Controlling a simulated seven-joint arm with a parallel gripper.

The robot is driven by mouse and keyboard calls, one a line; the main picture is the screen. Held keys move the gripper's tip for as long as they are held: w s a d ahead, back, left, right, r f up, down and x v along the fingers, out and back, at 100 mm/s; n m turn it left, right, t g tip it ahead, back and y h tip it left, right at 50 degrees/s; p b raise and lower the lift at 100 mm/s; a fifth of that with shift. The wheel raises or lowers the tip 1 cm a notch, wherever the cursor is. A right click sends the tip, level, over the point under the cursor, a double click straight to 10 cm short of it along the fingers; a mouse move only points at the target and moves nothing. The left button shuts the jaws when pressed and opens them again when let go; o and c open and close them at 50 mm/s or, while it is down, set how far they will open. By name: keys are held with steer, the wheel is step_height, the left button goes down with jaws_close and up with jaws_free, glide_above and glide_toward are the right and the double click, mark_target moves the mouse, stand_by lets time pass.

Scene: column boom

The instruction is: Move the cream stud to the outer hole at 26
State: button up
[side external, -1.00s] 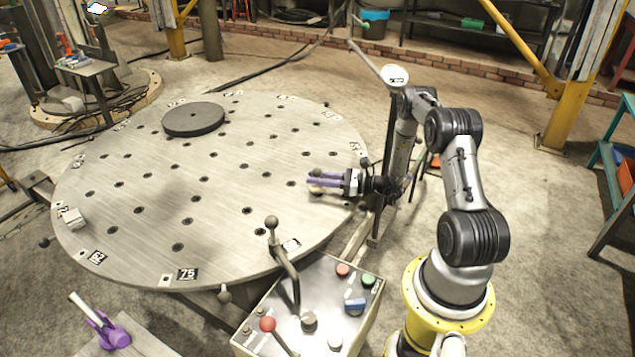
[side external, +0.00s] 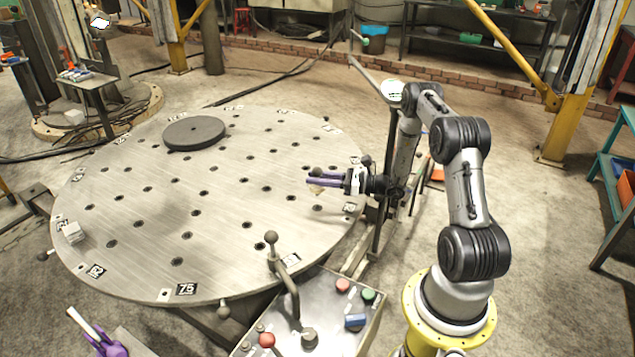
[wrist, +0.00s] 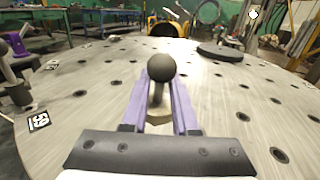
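The cream stud has a dark ball on top; its stem (wrist: 158,98) shows between my gripper's purple fingers in the wrist view, with a pale foot below. In the side view its pale lower part (side external: 316,189) shows just under the fingers. My gripper (side external: 318,181) is shut on the stud and holds it upright, above the near right part of the round table (side external: 215,250). The table has many dark holes and small number plates along its rim. One plate (side external: 186,289) reads 75. I cannot make out a 26 plate.
A dark disc (side external: 194,132) lies on the far part of the table. A small pale block (side external: 72,232) sits at the left rim. A control box (side external: 320,310) with a ball-topped lever (side external: 280,262) stands at the near edge. The table's middle is clear.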

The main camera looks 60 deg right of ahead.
steer(key=shift+r, duration=0.1)
steer(key=o, duration=0.6)
